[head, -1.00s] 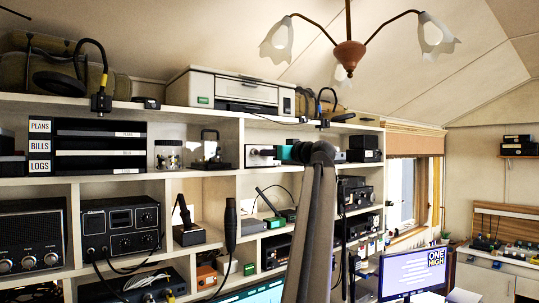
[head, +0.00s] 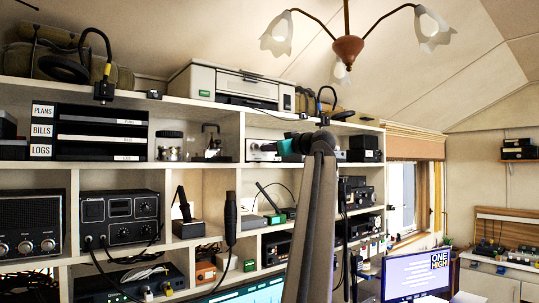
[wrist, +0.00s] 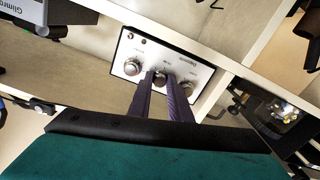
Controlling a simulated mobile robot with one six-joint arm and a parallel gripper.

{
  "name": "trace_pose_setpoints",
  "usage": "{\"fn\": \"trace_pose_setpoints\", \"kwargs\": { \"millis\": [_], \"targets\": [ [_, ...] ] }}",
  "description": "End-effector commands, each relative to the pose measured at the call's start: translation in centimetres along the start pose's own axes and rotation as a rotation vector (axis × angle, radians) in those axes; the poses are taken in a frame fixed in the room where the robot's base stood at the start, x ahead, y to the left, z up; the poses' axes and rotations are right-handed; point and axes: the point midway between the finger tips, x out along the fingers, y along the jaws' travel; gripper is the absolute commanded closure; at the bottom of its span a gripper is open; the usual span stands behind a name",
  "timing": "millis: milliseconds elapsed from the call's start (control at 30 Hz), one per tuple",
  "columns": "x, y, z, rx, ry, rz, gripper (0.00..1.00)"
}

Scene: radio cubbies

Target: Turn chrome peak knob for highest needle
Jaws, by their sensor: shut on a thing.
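A small box with a white front panel (wrist: 178,58) sits in a shelf cubby. Its panel carries a row of three round knobs. In the wrist view my gripper (wrist: 160,79) reaches in from below, its two dark fingers either side of the middle knob (wrist: 161,75) and shut on it. The fingers partly hide this knob. The left chrome knob (wrist: 133,67) and the right knob (wrist: 187,87) are outside the grip. The panel lettering is too small to read surely. In the head view the box (head: 259,150) is small, beside my gripper (head: 281,147). I make out no needle.
Shelf boards close in above and below the box. A metal device (head: 210,140) stands in the cubby to its left, and dark radios (head: 362,149) stand to its right. A printer (head: 232,88) is on top of the shelf. A chandelier (head: 347,47) hangs above.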

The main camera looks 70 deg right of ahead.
Motion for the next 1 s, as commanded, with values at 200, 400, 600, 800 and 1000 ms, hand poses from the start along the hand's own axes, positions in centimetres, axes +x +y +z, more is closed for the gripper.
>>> {"fn": "trace_pose_setpoints", "kwargs": {
  "millis": [200, 400, 600, 800, 1000],
  "targets": [
    [-0.23, -0.51, 0.4, -0.116, 0.002, 0.005, 1.0],
    [-0.26, -0.59, 0.51, -0.16, 0.001, 0.004, 1.0],
    [-0.24, -0.6, 0.56, -0.16, 0.001, 0.004, 1.0],
    [-0.24, -0.54, 0.5, -0.159, 0.002, 0.005, 0.64],
    [-0.23, -0.4, 0.37, -0.159, 0.003, 0.008, 0.64]
  ]
}}
